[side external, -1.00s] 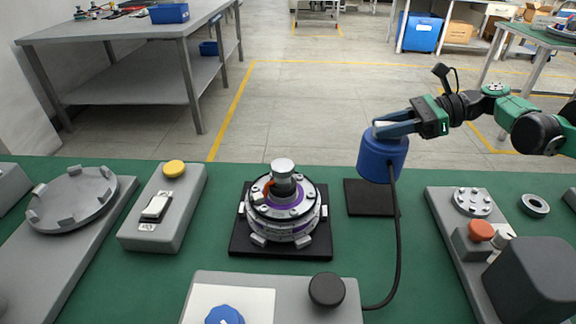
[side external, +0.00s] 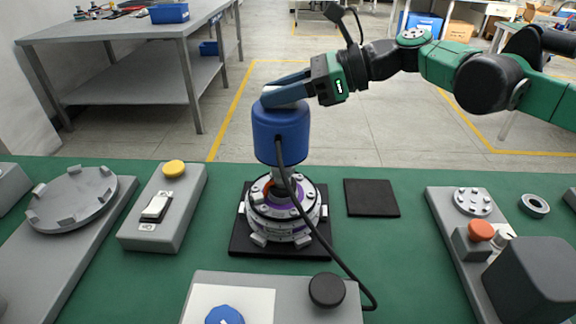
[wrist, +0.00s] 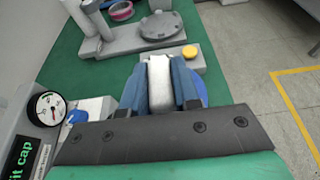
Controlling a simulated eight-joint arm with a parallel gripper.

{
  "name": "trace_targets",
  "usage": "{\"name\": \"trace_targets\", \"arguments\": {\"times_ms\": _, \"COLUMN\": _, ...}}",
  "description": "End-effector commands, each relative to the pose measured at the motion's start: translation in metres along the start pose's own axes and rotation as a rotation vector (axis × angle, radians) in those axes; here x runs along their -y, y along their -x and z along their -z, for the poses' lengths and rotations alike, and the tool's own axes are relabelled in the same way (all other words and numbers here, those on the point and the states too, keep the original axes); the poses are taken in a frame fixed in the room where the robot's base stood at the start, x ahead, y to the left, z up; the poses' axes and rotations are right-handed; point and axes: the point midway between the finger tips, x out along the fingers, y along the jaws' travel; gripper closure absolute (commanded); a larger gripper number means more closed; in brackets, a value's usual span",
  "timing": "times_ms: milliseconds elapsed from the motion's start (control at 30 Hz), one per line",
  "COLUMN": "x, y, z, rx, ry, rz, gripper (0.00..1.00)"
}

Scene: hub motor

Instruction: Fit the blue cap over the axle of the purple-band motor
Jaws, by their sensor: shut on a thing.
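The blue cap (side external: 281,132) is upright in my gripper (side external: 277,98), which is shut on the cap's top. In the wrist view a pale grip piece (wrist: 159,84) sits between the blue fingers, and part of the blue cap (wrist: 204,90) shows beside them. The cap is directly above the purple-band motor (side external: 272,216) in the side view. The motor stands on a black square pad. The cap's lower edge hides the top of the grey axle; I cannot tell whether it is around the axle or just above or in front of it.
An empty black pad (side external: 371,198) lies right of the motor. A yellow-button box (side external: 165,209) stands left, and a red-button panel (side external: 470,236) stands right.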

Motion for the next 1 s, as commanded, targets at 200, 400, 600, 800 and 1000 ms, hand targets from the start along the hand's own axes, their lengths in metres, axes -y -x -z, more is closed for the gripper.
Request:
{"name": "trace_targets", "arguments": {"times_ms": 200, "x": 0.0, "y": -0.003, "z": 0.011, "rx": 0.0, "ry": 0.0, "rz": 0.0, "gripper": 1.0}}
{"name": "trace_targets", "arguments": {"times_ms": 400, "x": 0.0, "y": -0.003, "z": 0.012, "rx": 0.0, "ry": 0.0, "rz": 0.0, "gripper": 1.0}}
{"name": "trace_targets", "arguments": {"times_ms": 600, "x": 0.0, "y": -0.004, "z": 0.014, "rx": 0.0, "ry": 0.0, "rz": 0.0, "gripper": 1.0}}
{"name": "trace_targets", "arguments": {"times_ms": 800, "x": 0.001, "y": -0.008, "z": 0.024, "rx": 0.0, "ry": 0.0, "rz": 0.0, "gripper": 1.0}}
{"name": "trace_targets", "arguments": {"times_ms": 1000, "x": 0.001, "y": -0.011, "z": 0.034, "rx": 0.0, "ry": 0.0, "rz": 0.0, "gripper": 1.0}}
